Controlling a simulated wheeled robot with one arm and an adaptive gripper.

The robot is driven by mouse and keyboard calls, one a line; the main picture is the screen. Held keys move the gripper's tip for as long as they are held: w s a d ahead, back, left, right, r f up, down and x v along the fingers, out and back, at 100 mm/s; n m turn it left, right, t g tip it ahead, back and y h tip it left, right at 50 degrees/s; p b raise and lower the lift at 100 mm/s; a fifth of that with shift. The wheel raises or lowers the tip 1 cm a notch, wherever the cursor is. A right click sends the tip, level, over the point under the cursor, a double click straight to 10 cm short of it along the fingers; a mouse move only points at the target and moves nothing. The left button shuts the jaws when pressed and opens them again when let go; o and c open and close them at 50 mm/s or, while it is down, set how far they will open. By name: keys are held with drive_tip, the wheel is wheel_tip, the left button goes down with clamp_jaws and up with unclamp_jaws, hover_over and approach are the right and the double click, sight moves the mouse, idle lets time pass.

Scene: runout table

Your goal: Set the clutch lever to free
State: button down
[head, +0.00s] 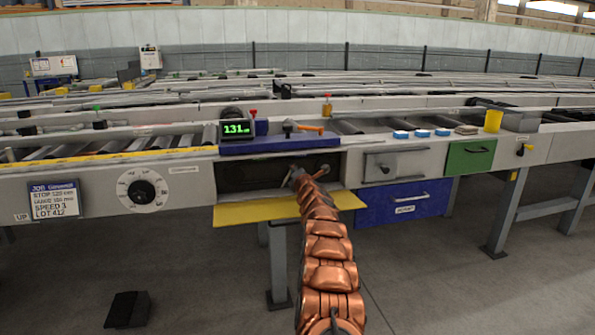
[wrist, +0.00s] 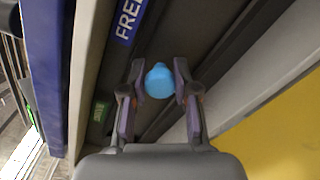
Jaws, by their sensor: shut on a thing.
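The clutch lever shows as a round light-blue knob (wrist: 158,76) in the wrist view, inside a dark recess. My gripper (wrist: 158,88) has one finger on each side of the knob and is shut on it. A blue label reading FREE (wrist: 130,20) is on the recess wall, above and left of the knob. In the head view my gripper (head: 297,174) reaches into the recess (head: 250,177); the knob is hidden there.
A yellow flap (head: 240,213) hangs open below the recess. A grey door (head: 400,163) and blue drawer (head: 375,208) are to the right.

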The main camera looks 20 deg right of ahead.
drive_tip(key=c, duration=0.9)
unclamp_jaws()
